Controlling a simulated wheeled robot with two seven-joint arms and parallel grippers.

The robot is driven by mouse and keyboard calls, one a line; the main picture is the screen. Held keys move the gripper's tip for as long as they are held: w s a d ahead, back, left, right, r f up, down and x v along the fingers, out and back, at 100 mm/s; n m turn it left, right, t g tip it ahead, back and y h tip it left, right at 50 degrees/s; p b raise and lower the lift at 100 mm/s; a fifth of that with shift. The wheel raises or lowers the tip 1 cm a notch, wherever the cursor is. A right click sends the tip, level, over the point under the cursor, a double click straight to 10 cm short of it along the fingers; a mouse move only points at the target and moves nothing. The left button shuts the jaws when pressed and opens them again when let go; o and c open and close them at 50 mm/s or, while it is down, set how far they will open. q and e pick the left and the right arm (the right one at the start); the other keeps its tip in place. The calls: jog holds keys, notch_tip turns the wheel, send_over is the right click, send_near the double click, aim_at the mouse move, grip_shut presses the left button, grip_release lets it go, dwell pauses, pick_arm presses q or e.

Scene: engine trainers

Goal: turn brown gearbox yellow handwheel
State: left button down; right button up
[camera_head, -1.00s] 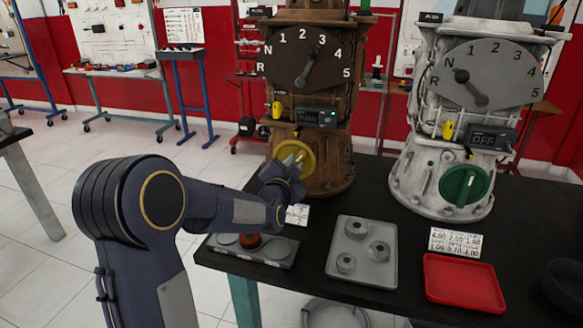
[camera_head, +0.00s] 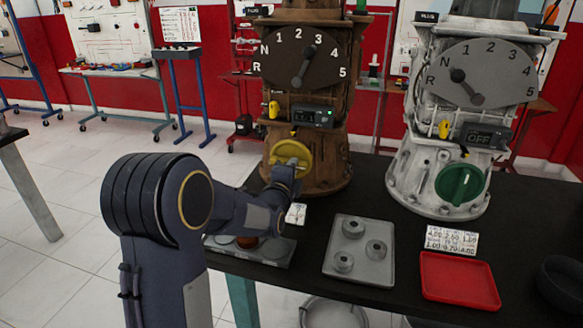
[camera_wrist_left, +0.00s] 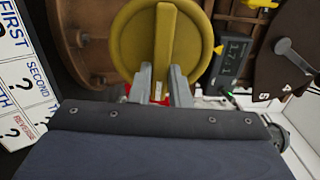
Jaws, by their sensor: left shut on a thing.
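The brown gearbox (camera_head: 335,120) stands at the back of the dark table. Its yellow handwheel (camera_head: 291,155) is low on its front, with a raised bar across its face. My left gripper (camera_head: 291,167) reaches it from the lower left. In the left wrist view, the handwheel (camera_wrist_left: 130,45) fills the upper middle, and my left gripper's fingers (camera_wrist_left: 162,85) are shut on the lower end of its bar. The gearbox dial (camera_head: 303,62) reads R, N and 1 to 5, its pointer slanting up right and down left. A small lit display (camera_head: 312,116) sits above the handwheel. My right gripper is not visible.
A white gearbox (camera_head: 450,110) with a green handwheel (camera_head: 460,185) stands to the right. In front lie a grey tray with rings (camera_head: 335,262), a red tray (camera_head: 432,296) and a number card (camera_head: 452,239). My left arm covers the table's left front.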

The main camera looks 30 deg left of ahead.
pick_arm(q)
jog(key=shift+f+m, duration=0.2)
jog(key=shift+m, duration=0.8)
jog(key=c, duration=1.4)
grip_release()
jog(key=shift+o, duration=0.2)
jog(key=v, duration=0.7)
jog(key=shift+s+p, duration=0.4)
